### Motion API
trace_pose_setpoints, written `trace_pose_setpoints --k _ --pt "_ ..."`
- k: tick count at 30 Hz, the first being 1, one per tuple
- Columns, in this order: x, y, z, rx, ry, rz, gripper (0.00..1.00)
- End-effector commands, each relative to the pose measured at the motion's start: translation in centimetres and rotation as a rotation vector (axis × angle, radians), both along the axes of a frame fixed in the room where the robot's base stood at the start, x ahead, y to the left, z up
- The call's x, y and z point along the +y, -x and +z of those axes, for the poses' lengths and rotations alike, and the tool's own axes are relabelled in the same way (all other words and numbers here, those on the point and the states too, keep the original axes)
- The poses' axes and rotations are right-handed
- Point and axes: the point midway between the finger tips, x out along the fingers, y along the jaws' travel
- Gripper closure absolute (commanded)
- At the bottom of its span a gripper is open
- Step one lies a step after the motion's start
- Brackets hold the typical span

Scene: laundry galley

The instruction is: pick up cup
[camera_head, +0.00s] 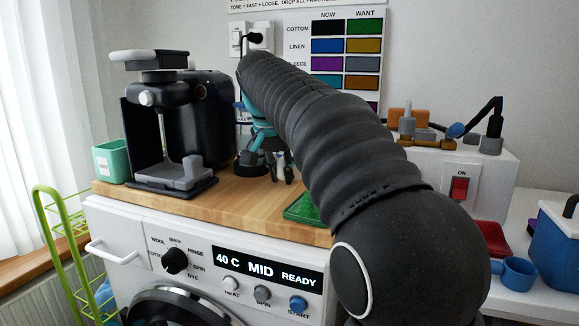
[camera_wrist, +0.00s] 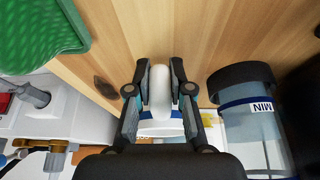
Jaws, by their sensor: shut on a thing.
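The white cup (camera_wrist: 160,92) is between the two fingers of my gripper (camera_wrist: 160,68) in the wrist view. A rounded white part, likely its handle, is gripped, and a blue band runs below it. My gripper's palm hides the rest of the cup. In the head view my gripper (camera_head: 282,176) is low over the wooden counter, left of my dark arm, with a small white bit of the cup (camera_head: 278,159) showing between its fingers. Whether the cup touches the counter I cannot tell.
A clear container with a dark lid (camera_wrist: 245,75) and a MIN label stands close to the right in the wrist view. A green textured mat (camera_wrist: 40,35) lies at upper left. A black coffee machine (camera_head: 205,115) stands on the wooden counter (camera_head: 240,199), left of my gripper.

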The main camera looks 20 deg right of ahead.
Motion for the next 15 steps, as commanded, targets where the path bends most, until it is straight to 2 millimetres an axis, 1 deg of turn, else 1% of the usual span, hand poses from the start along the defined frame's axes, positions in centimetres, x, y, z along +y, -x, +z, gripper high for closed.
trace_pose_setpoints --k 5,8,11,14,15 --pt "0.0 0.0 0.4 -0.001 0.000 0.000 1.00" --pt "0.0 0.0 1.1 -0.001 0.000 0.000 1.00" --pt "0.0 -0.1 2.3 -0.003 -0.001 0.000 1.00" --pt "0.0 -0.1 4.3 -0.004 0.000 -0.001 1.00" --pt "-0.7 -0.1 4.7 -0.003 0.000 -0.005 1.00"
